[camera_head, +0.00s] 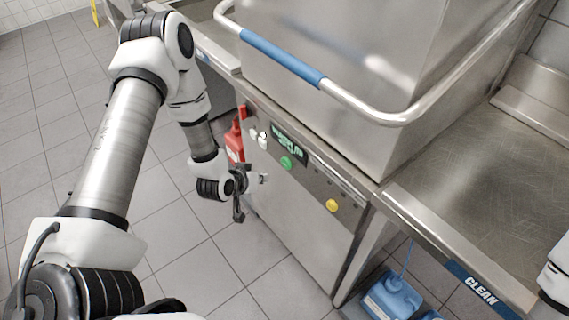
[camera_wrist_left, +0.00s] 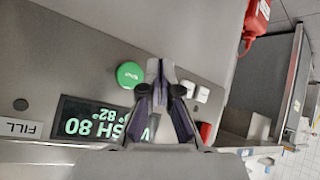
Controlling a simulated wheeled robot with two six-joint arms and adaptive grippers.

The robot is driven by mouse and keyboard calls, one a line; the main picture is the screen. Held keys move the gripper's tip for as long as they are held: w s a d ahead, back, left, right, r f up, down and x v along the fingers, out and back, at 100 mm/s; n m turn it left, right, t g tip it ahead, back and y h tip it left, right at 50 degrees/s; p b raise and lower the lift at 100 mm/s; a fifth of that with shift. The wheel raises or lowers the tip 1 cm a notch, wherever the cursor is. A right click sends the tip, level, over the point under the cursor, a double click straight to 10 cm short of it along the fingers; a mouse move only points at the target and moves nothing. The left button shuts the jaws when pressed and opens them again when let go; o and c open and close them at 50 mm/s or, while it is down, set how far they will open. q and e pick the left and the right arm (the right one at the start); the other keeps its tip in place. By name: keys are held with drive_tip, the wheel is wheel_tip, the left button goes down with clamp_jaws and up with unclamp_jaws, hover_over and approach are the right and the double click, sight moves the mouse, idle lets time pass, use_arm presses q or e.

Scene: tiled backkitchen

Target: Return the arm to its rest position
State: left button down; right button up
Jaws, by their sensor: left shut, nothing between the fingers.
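My left arm reaches in from the left in the head view. Its gripper (camera_head: 258,179) hangs in front of the steel dishwasher's front panel (camera_head: 290,215), left of and a little below the green button (camera_head: 286,162). In the left wrist view my left gripper (camera_wrist_left: 160,72) is shut and empty, its fingertips together. Beyond the fingers are the green button (camera_wrist_left: 130,74), the lit display (camera_wrist_left: 100,120), partly covered by the gripper, and white switches (camera_wrist_left: 190,91). I cannot tell whether the fingertips touch the panel. Part of my right arm shows at the right edge; its gripper is out of view.
The dishwasher hood has a blue-gripped bar handle (camera_head: 283,58) above the panel. A yellow button (camera_head: 333,205) sits at the panel's right. A blue canister (camera_head: 392,298) sits under the steel counter (camera_head: 480,180). Tiled floor at left is clear.

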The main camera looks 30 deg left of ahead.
idle(0.3)
use_arm(q)
drive_tip(key=s+d+f+m+g, duration=0.1)
drive_tip(key=s+d+f+g, duration=0.25)
drive_tip(key=s, duration=0.35)
drive_tip(key=s+d+f+m+g, duration=0.2)
drive_tip(key=s+d+f, duration=0.25)
drive_tip(key=s, duration=0.25)
drive_tip(key=s+g, duration=0.4)
drive_tip(key=s, duration=0.8)
drive_tip(key=shift+d+r+y, duration=0.3)
drive_tip(key=shift+d+r, duration=0.15)
idle(4.7)
